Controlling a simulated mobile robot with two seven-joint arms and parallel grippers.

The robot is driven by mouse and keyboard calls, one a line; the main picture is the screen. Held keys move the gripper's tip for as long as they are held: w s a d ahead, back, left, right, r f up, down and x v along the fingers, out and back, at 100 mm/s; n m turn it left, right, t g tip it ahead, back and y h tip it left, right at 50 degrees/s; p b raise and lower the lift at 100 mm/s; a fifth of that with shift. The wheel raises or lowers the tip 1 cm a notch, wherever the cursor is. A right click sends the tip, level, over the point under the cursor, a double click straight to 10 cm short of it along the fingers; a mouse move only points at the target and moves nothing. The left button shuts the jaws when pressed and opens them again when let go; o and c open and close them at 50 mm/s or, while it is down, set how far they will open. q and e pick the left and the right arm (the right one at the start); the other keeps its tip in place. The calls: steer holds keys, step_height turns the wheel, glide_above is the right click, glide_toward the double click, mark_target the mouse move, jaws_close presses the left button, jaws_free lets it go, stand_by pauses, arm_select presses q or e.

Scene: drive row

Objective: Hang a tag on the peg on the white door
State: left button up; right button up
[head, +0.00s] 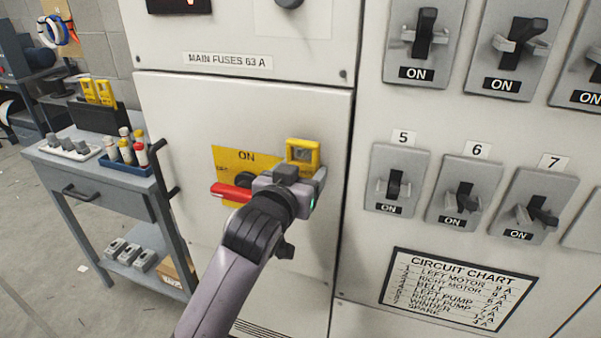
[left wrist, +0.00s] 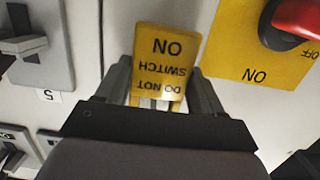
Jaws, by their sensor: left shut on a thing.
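My left gripper (head: 305,178) is shut on a yellow tag (head: 302,150) in front of the white door (head: 180,115). In the left wrist view the tag (left wrist: 165,62) reads "DO NOT SWITCH ON", upside down in the picture, between the two fingers (left wrist: 163,90). The tag is right of the yellow switch plate (head: 226,158) in the head view. I cannot make out the peg, and cannot tell whether the tag touches the door. Two more yellow tags (head: 97,91) stand in a black holder on the bench at left. My right gripper is not in view.
A red switch handle (head: 230,191) sticks out close left of my gripper. Breaker switches (head: 395,180) and a circuit chart (head: 455,290) are on the panel at right. A grey bench (head: 60,165) with a blue bin (head: 125,168) stands left of the cabinet.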

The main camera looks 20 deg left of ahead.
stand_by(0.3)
arm_select(q)
steer(key=o, duration=1.1)
steer(key=shift+s+r, duration=0.5)
steer(key=shift+s, duration=3.05)
steer(key=s+a+f+m+g+h, duration=0.1)
steer(key=s+f, duration=0.1)
steer(key=f, duration=0.6)
steer(key=s+f+g, duration=0.2)
steer(key=s+f, duration=0.1)
steer(key=f, duration=0.6)
steer(key=s+a+f+m+g, duration=0.1)
steer(key=s+a+f+g, duration=0.1)
steer(key=s+f, duration=1.2)
step_height(320, 180, down, 2)
steer(key=shift+s+a+f+g+h+b, duration=0.2)
steer(key=shift+s+a+g+h+b, duration=0.15)
steer(key=shift+a, duration=0.45)
steer(key=shift+w, duration=0.1)
